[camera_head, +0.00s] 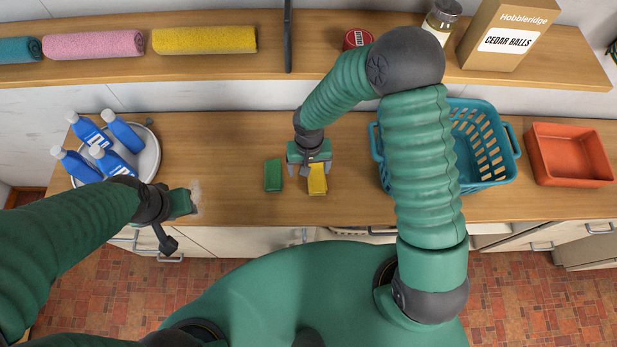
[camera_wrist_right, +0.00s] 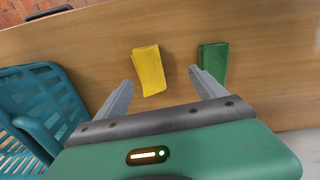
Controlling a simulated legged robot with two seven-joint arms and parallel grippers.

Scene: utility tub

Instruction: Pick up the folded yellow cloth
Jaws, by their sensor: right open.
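The folded yellow cloth (camera_head: 317,182) lies flat on the wooden counter, partly under my right gripper (camera_head: 309,168) in the head view. In the right wrist view the yellow cloth (camera_wrist_right: 149,70) lies ahead, nearer the left finger. My right gripper (camera_wrist_right: 160,80) is open and empty, pointing down at the counter. A folded green cloth (camera_head: 273,175) lies just left of it; in the wrist view the green cloth (camera_wrist_right: 214,62) is by the right fingertip. My left gripper (camera_head: 183,203) is over the counter's left front; its fingers are not clear.
A teal basket (camera_head: 487,140) stands right of the cloths, partly behind my right arm. An orange tray (camera_head: 568,155) is farther right. A round tray (camera_head: 150,160) with several blue bottles is left. A shelf (camera_head: 270,66) holding rolled towels, a tin and a box runs behind.

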